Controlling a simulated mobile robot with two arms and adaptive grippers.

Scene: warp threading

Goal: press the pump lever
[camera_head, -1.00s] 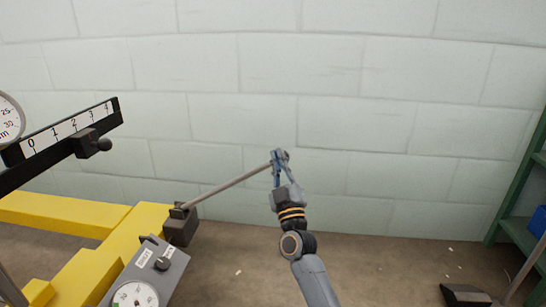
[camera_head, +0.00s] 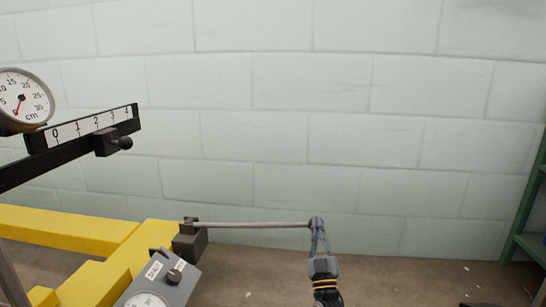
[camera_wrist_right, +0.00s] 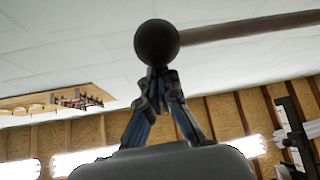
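The pump lever (camera_head: 250,224) is a thin grey rod that runs to the right from a dark pivot block (camera_head: 190,242) on the yellow frame. It now lies nearly level. My right gripper (camera_head: 317,222) is at the lever's far right end. In the right wrist view the dark ball knob (camera_wrist_right: 157,42) of the lever sits at the tips of the two converging fingers (camera_wrist_right: 158,76). The fingers are closed together at the knob, and their contact surfaces are partly hidden by it. My left gripper is in no view.
A yellow machine frame (camera_head: 60,228) carries a grey control box (camera_head: 165,282) with a dial. A scale bar (camera_head: 90,125) and a round cm gauge (camera_head: 24,98) are at the left. A green shelf (camera_head: 530,210) stands at the far right. Bare floor lies between.

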